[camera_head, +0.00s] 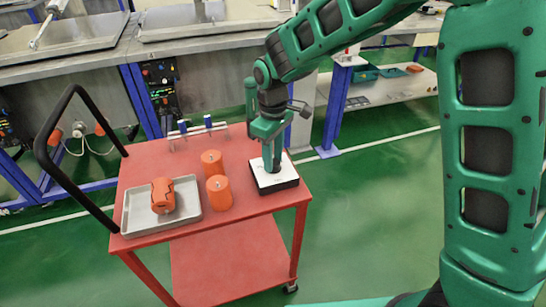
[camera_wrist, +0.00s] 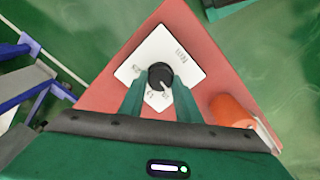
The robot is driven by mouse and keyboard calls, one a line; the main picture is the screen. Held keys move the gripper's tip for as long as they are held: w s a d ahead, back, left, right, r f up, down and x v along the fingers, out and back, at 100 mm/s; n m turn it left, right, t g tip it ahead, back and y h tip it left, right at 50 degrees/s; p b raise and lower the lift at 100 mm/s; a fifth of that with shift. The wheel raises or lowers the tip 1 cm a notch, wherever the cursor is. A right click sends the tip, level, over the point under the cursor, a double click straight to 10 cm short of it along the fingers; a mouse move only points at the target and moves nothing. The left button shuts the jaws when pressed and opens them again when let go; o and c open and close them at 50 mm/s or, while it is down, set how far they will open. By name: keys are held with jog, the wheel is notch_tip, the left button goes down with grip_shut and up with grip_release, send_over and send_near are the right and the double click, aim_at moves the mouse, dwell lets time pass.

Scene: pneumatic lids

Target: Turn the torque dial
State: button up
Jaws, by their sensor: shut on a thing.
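The torque dial is a black round knob (camera_wrist: 160,75) on a white plate with markings (camera_wrist: 177,50). In the head view its white-topped black box (camera_head: 284,180) stands at the right end of the red cart's top. My gripper (camera_wrist: 160,84) points down over the plate, and its two green fingers are shut on the knob from both sides. In the head view my gripper (camera_head: 271,168) hides the knob. A pale pointer line shows on the knob's lower part in the wrist view.
The red cart (camera_head: 255,212) has a black handle (camera_head: 52,124) at the left. Two orange cylinders (camera_head: 217,192) stand left of the box. A grey tray (camera_head: 189,206) holds an orange part (camera_head: 162,194). A small rack with blue-topped tools (camera_head: 196,131) is at the back.

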aim_at(275, 161)
jog(key=shift+w+d+r+m, duration=0.1)
jog(key=shift+w+m, duration=0.05)
jog(key=shift+m, duration=0.95)
jog(key=shift+w+r+m, duration=0.1)
jog(key=shift+m, duration=1)
jog(key=o, duration=1.1)
jog(key=shift+c, duration=0.2)
jog(key=shift+f, duration=0.1)
jog(key=shift+s, duration=0.1)
notch_tip(275, 161, up, 11)
jog(key=shift+f, duration=0.15)
jog(key=shift+d, duration=0.1)
